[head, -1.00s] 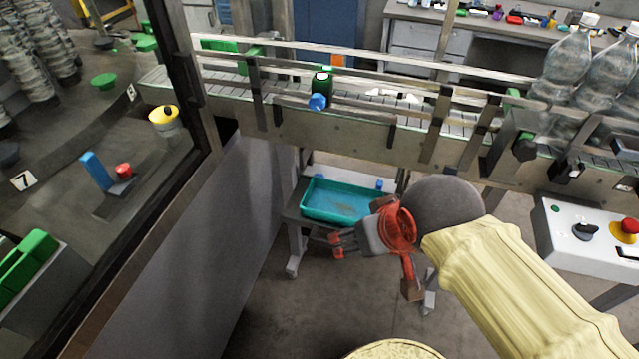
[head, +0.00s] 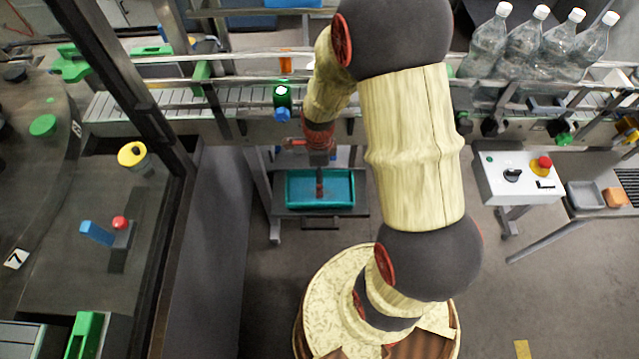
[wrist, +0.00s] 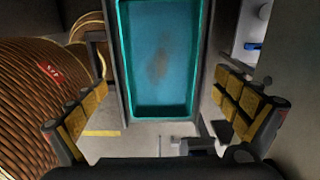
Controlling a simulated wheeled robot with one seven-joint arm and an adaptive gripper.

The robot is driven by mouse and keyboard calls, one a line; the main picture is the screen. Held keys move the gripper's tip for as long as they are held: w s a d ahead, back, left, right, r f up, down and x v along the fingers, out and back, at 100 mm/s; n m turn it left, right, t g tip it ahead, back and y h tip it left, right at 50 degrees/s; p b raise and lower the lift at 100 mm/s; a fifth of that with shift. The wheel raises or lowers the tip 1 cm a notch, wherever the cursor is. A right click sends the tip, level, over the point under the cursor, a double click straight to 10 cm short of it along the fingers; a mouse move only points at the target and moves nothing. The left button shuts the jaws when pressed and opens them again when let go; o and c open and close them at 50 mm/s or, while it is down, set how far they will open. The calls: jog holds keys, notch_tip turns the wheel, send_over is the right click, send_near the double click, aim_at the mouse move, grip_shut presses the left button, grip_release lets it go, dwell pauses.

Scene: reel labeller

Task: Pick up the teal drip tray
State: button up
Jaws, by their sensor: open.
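The teal drip tray (head: 336,188) is a shallow rectangular pan on a low grey stand under the conveyor. In the wrist view the tray (wrist: 160,60) fills the upper middle, with a brownish stain on its floor. My gripper (head: 319,185) hangs over the tray in the head view, pointing down. In the wrist view my gripper (wrist: 160,110) is open, with yellow-padded fingers spread wide on either side of the tray's near end. The fingers hold nothing, and I cannot tell their exact height above the rim.
The conveyor (head: 225,133) runs just behind and above the tray. The low stand (head: 290,226) carries the tray. A grey machine panel (head: 215,230) is at left, and a control box (head: 515,178) is at right. Clear floor lies in front of the stand.

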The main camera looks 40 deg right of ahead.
notch_tip(320, 180, down, 3)
jog(key=shift+s+r, duration=0.1)
jog(key=shift+d+f+b, duration=0.2)
jog(key=shift+f+b, duration=0.2)
jog(key=shift+f, duration=2.2)
jog(key=c, duration=0.3)
jog(key=c, duration=0.8)
jog(key=shift+c, duration=0.2)
jog(key=shift+r, duration=0.1)
